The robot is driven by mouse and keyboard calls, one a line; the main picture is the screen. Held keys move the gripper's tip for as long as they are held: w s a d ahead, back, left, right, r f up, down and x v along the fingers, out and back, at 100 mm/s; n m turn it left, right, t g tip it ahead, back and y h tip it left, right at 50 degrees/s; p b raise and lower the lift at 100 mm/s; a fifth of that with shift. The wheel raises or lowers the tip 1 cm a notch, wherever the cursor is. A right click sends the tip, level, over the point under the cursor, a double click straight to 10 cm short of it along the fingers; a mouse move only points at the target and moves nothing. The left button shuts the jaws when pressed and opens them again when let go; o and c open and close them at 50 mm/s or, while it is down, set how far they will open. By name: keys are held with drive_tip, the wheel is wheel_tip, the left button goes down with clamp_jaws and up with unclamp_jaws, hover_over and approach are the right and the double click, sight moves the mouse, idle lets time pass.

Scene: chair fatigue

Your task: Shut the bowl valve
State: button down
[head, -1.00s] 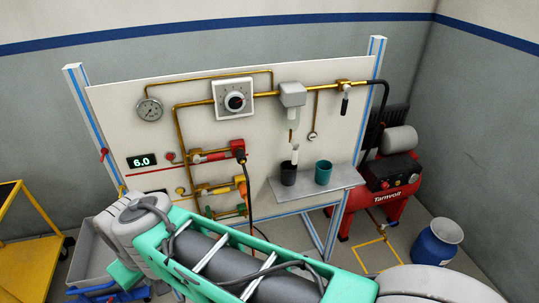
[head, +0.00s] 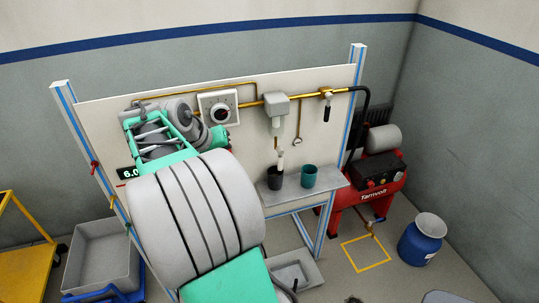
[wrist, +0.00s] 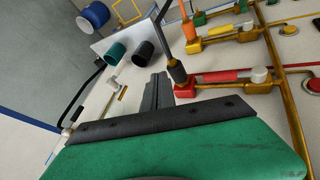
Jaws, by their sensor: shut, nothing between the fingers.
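In the head view the bowl unit (head: 275,105), a grey box with a pale bowl below it, hangs on the brass pipe of the white panel. A thin stem (head: 277,143) under it, perhaps the bowl valve, points down toward a pale piece (head: 281,160) in the black cup; its handle position is too small to tell. My gripper is left of the bowl, largely hidden by my arm in the head view. In the wrist view my gripper (wrist: 157,90) has its dark fingers together and empty. There the bowl unit is not clearly visible, probably behind the gripper.
A black cup (head: 276,178) and a teal cup (head: 309,176) stand on the grey shelf (head: 332,180). The dial regulator (head: 219,108) is near my arm. A red compressor (head: 365,195) stands right.

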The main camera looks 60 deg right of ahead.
sight(280, 161)
drive_tip(key=shift+m+g, duration=0.6)
drive_tip(key=shift+m, duration=0.1)
drive_tip(key=s+d, duration=0.1)
drive_tip(key=s+d+r, duration=0.1)
drive_tip(key=s+d, duration=0.1)
drive_tip(key=shift+d, duration=0.1)
drive_tip(key=shift+f, duration=0.1)
drive_tip(key=s+d+f+p, duration=0.2)
drive_tip(key=s+d+f, duration=0.3)
drive_tip(key=d+f, duration=0.3)
drive_tip(key=shift+s+f, duration=0.1)
